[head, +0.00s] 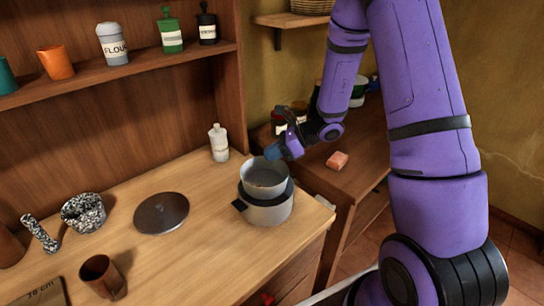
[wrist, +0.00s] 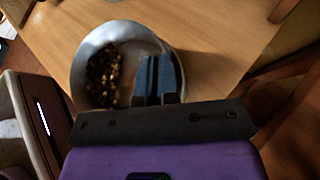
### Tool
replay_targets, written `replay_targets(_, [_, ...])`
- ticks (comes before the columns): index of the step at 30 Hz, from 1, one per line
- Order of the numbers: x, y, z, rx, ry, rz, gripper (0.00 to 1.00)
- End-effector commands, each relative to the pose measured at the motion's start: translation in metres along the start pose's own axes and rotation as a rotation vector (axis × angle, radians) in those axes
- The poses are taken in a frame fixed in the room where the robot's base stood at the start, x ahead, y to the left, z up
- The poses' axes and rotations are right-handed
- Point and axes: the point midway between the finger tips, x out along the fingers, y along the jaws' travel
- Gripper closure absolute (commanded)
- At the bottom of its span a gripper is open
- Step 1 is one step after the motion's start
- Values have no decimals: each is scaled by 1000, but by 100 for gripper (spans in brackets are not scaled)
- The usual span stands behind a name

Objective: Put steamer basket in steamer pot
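The steamer pot (head: 266,213) is a grey metal pot with dark side handles, standing near the right end of the wooden counter. The grey steamer basket (head: 264,181) is upright at the pot's mouth, its upper wall above the pot rim. Whether it rests in the pot or hangs just above is unclear. My gripper (head: 277,153) is at the basket's far right rim. In the wrist view, its blue fingers (wrist: 159,78) are close together at the wall of the round metal basket (wrist: 92,48). A dark brown speckled patch shows inside; the fingertips' grip is partly hidden.
A round metal lid (head: 161,213) lies left of the pot. A speckled mortar (head: 83,212), pestle (head: 40,234) and brown cup (head: 102,277) stand farther left. A white bottle (head: 218,143) stands behind. A pinkish block (head: 337,160) lies on the right counter.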

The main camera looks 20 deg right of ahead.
Motion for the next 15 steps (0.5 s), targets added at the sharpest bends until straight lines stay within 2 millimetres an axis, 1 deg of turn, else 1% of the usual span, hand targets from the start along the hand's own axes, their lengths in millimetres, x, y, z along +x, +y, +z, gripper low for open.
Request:
replay_targets(3, [12, 0, -12, 3, 0, 0, 100])
replay_targets(6, [17, 0, -18, 3, -1, -2, 100])
replay_targets(15, [17, 0, -19, 1, -1, -4, 100])
